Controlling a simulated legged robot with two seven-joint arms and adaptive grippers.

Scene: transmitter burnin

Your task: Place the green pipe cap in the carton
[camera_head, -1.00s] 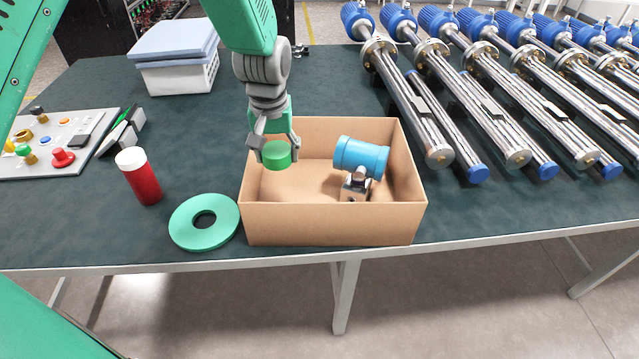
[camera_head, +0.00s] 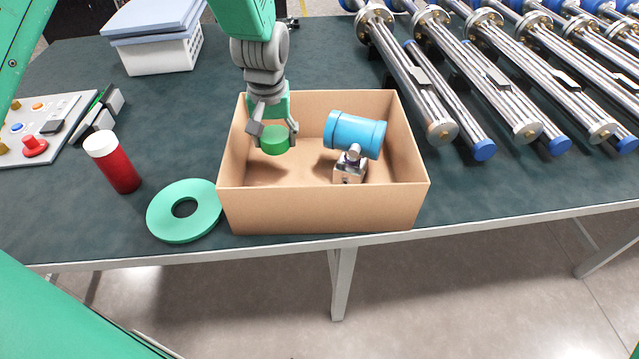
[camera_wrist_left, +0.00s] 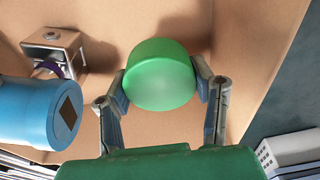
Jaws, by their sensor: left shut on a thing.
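The green pipe cap (camera_head: 274,140) is a short round green piece. My left gripper (camera_head: 272,132) is shut on it, over the left part of the carton's inside. The carton (camera_head: 322,212) is an open brown box near the table's front edge. The wrist view shows the cap (camera_wrist_left: 160,75) between both fingers of my left gripper (camera_wrist_left: 163,90), with the carton's brown floor (camera_wrist_left: 150,25) behind it. I cannot tell the exact gap between the cap and the floor. My right gripper is not in view.
A blue transmitter (camera_head: 354,134) with a metal base lies in the carton's right part. A green ring (camera_head: 160,212) and a red bottle with a white lid (camera_head: 118,170) are left of the carton. Several metal tubes (camera_head: 480,80) lie at the right. A white basket (camera_head: 160,55) stands behind.

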